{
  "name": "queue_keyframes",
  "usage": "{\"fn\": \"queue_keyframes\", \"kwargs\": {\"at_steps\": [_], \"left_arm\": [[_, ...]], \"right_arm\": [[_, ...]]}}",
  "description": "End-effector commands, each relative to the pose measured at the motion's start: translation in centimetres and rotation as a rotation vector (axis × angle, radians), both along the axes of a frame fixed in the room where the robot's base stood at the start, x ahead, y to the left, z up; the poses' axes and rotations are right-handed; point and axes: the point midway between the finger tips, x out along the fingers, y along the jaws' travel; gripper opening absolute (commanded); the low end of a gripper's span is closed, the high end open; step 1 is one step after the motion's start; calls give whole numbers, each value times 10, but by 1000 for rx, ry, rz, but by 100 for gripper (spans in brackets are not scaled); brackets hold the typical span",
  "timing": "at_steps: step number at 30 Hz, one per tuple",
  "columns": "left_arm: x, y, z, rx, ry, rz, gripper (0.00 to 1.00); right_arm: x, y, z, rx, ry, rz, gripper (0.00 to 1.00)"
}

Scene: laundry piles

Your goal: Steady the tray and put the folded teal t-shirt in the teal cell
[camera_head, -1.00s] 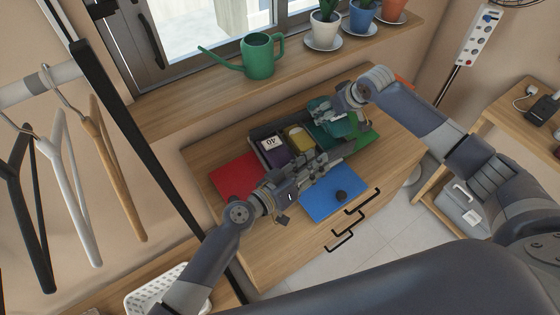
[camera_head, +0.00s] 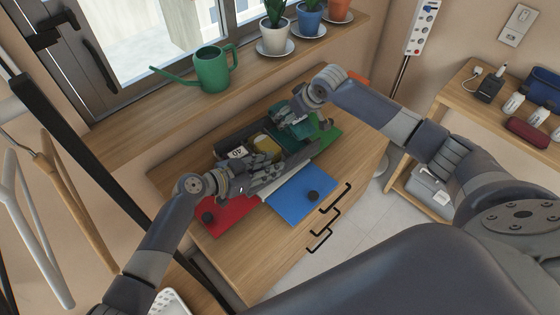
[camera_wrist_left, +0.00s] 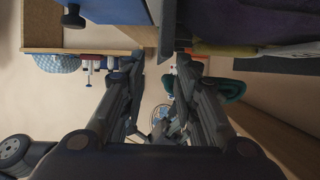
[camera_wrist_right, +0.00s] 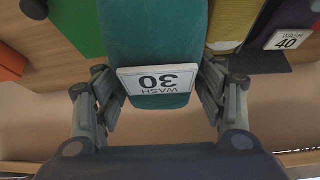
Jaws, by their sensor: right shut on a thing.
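The tray (camera_head: 234,134) is dark and stands on the wooden cabinet. It holds a purple folded garment (camera_wrist_right: 292,16) with a "WASH 40" card and a yellow one (camera_head: 266,145). The teal t-shirt (camera_wrist_right: 153,38), with a "WASH 30" card on its end, lies between the fingers of my right gripper (camera_wrist_right: 160,95), which is shut on it. In the head view the teal shirt (camera_head: 293,133) is at the tray's right end; the gripper hides whether it rests in the cell. My left gripper (camera_wrist_left: 158,65) has its fingers apart at the tray's near side; contact is unclear.
Red (camera_head: 232,212), blue (camera_head: 298,198) and green (camera_head: 327,140) panels with black knobs lie around the tray. A green watering can (camera_head: 213,70) and potted plants stand on the sill behind. Hangers (camera_head: 62,200) hang at left. A side table (camera_head: 470,95) stands at right.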

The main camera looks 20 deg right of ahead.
Motion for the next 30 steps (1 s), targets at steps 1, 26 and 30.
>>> {"fn": "queue_keyframes", "kwargs": {"at_steps": [1, 26, 30], "left_arm": [[1, -8, -3, -1, 3, 0, 28], [11, -45, -20, 0, 0, 1, 26], [10, -45, -20, 1, 1, 1, 0]], "right_arm": [[0, 0, 1, 0, -1, 0, 37], [0, 0, 1, 0, -2, 0, 37], [0, 0, 1, 0, -2, 0, 37]]}}
